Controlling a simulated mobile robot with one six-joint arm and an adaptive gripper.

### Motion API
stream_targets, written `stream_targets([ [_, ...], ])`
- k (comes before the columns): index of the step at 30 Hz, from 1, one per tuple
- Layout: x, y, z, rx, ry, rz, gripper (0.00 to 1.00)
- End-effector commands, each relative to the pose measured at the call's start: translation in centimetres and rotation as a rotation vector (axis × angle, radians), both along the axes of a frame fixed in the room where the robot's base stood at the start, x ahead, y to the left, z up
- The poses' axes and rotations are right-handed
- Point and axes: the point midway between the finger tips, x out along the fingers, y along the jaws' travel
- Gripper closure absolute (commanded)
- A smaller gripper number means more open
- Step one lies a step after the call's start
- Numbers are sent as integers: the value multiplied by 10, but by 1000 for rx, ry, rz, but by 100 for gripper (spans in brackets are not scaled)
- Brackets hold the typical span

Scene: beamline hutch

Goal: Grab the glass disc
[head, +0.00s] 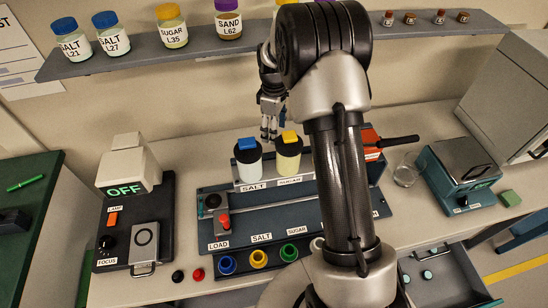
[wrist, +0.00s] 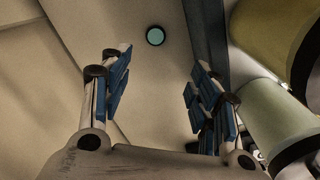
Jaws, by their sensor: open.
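A small round teal disc with a dark rim, which looks like the glass disc (wrist: 155,36), lies flat on a pale surface in the wrist view. It shows beyond and between my fingertips, apart from them. My gripper (wrist: 160,64) is open and empty, with blue pads on both fingers. In the head view my gripper (head: 269,128) points down behind the salt jar (head: 248,165) and the sugar jar (head: 289,158). I cannot make out that disc there. Small pale teal discs (head: 427,274) also lie in an open drawer (head: 447,287) at the lower right.
Two large jars, one greenish (wrist: 262,125), stand close to my right finger in the wrist view. A shelf (head: 120,60) with labelled jars runs above the bench. A clear glass dish (head: 405,175) and a teal balance (head: 458,172) stand at right.

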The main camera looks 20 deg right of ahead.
Motion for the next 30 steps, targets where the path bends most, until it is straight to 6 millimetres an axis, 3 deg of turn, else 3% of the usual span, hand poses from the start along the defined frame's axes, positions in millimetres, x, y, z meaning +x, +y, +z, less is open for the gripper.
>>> stream_targets([
  [3,-1,0,-32,1,4,-2,44],
  [12,0,-1,-90,1,2,-3,44],
  [22,1,-3,-111,0,0,-4,44],
  [30,4,-7,-150,0,1,-3,44],
])
